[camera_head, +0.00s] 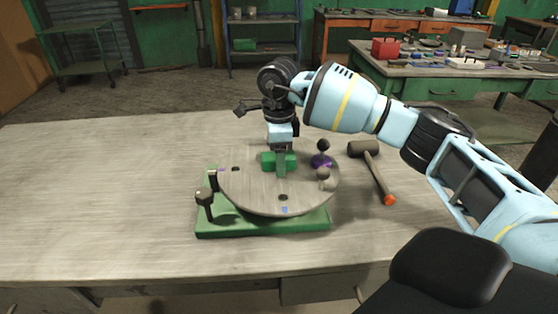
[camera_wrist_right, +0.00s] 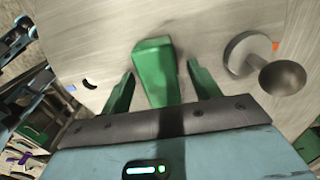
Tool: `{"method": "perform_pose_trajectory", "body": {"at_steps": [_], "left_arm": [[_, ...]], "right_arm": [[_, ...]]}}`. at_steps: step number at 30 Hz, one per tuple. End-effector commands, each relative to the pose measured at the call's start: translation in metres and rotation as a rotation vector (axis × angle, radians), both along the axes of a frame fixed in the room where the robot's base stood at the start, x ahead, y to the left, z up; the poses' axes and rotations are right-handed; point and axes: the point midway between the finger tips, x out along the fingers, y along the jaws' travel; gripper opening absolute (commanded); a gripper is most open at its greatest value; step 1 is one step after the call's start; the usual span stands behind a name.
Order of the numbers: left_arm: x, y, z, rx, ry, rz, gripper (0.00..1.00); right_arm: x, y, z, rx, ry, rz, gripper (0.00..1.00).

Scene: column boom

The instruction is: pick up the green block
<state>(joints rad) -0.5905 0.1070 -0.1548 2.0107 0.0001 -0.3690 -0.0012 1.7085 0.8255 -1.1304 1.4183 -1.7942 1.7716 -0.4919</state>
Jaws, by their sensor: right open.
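The green block (camera_head: 268,160) stands on a round grey disc (camera_head: 250,188) on the table. My right gripper (camera_head: 281,172) points down at the block from above, partly covering it in the head view. In the right wrist view the block (camera_wrist_right: 153,75) shows between the two green fingers of the right gripper (camera_wrist_right: 161,69). The fingers are open, with a gap on each side of the block. I cannot tell how far down beside it the tips reach. My left gripper is not in view.
The disc sits on a green base (camera_head: 260,229). A dark-knobbed lever (camera_head: 205,198) is at left. A mallet (camera_head: 364,149) lies at right. The table's left side is clear.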

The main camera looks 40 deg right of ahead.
Motion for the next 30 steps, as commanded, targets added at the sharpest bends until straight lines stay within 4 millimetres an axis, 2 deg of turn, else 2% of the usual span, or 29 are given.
{"method": "perform_pose_trajectory", "body": {"at_steps": [5, 16, 25, 30], "left_arm": [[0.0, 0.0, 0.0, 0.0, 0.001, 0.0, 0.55], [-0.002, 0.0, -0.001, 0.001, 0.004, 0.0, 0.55], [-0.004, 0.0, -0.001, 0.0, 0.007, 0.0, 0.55], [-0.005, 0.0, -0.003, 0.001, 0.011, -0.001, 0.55]], "right_arm": [[0.0, 0.0, 0.0, 0.0, 0.0, 0.0, 0.62], [0.0, 0.0, 0.0, 0.0, 0.0, 0.0, 0.13], [0.001, 0.0, 0.004, 0.001, -0.004, 0.0, 0.13], [0.001, 0.0, 0.022, 0.002, -0.006, 0.0, 0.13]]}}
